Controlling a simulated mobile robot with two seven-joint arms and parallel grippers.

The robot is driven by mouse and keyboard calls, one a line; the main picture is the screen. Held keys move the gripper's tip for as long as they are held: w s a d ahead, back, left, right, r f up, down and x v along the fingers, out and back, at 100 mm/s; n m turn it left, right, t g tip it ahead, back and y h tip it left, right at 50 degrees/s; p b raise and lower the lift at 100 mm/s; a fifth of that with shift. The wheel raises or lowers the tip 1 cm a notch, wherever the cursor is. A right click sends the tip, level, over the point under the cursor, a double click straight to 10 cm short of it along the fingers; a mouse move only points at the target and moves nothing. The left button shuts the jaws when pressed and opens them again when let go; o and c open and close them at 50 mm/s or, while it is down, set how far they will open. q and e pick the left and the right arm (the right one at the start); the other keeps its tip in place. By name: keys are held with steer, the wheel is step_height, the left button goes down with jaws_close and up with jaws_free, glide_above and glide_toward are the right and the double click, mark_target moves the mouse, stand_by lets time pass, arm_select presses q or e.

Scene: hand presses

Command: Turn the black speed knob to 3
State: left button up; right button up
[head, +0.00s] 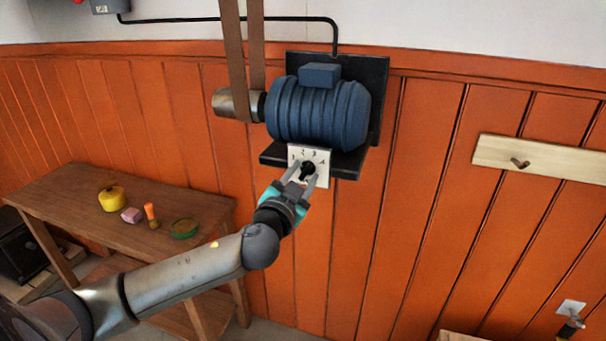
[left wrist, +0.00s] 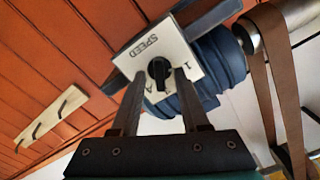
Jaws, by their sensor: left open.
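The black speed knob (head: 307,169) sits on a white dial plate (head: 322,179) below the blue motor. In the left wrist view the knob (left wrist: 158,69) shows in front of the plate (left wrist: 186,58), with SPEED and a 1 readable. In the head view a 2, 3 and 4 show along the plate's upper part. I cannot tell surely which number the knob points to. My left gripper (head: 302,178) is open, its fingers pointing at the plate. In the left wrist view its fingertips (left wrist: 160,73) lie on either side of the knob; contact is not clear. My right gripper is not in view.
The blue motor (head: 318,108) sits on a black wall bracket (head: 375,85), with a brown belt (head: 236,60) beside it. A wooden bench (head: 75,190) with several small things stands lower left. A peg rail (head: 550,158) is on the right wall.

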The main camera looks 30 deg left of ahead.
arm_select(q)
steer(key=shift+w, duration=0.1)
jaws_close()
stand_by(0.4)
